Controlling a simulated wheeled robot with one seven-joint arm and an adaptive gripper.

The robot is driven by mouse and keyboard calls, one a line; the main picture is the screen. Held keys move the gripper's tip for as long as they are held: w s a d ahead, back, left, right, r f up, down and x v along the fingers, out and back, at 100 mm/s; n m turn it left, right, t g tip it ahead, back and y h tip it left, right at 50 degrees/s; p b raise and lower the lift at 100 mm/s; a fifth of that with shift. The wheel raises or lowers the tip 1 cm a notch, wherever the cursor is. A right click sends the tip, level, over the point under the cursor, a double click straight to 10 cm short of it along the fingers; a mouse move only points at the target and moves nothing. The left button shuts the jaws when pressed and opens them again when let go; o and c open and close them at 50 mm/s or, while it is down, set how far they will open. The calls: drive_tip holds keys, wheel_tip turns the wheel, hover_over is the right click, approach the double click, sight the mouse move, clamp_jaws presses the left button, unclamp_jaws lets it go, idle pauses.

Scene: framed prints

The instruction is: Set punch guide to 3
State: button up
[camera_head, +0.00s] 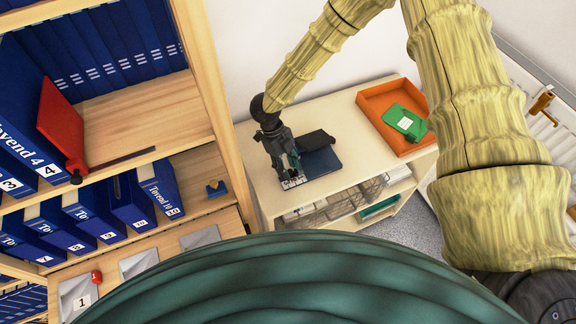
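A punch with a dark blue base (323,163) and a black upper part (317,140) sits on top of the low pale cabinet. A light strip with small dark marks (293,182) shows at its near left end, and looks like the punch guide. Its setting is too small to read. My gripper (287,172) points down over this end of the punch, close to the strip. The fingers overlap the strip in view, so I cannot tell whether they touch or grip it. The gripper hides part of the punch's left side.
An orange tray (378,104) holding a green item (405,122) stands right of the punch on the cabinet (352,186). A wooden shelf (219,90) with blue binders and a red object (60,125) stands close on the left. A radiator (548,130) is at right.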

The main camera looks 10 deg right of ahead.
sight(284, 182)
clamp_jaws()
drive_tip(key=shift+a, duration=0.15)
drive_tip(key=shift+s+a, duration=0.15)
drive_tip(key=shift+a, duration=0.55)
drive_tip(key=shift+s+a, duration=0.1)
drive_tip(key=shift+a, duration=0.55)
drive_tip(key=shift+o, duration=1.1)
unclamp_jaws()
drive_tip(key=v, duration=1.2)
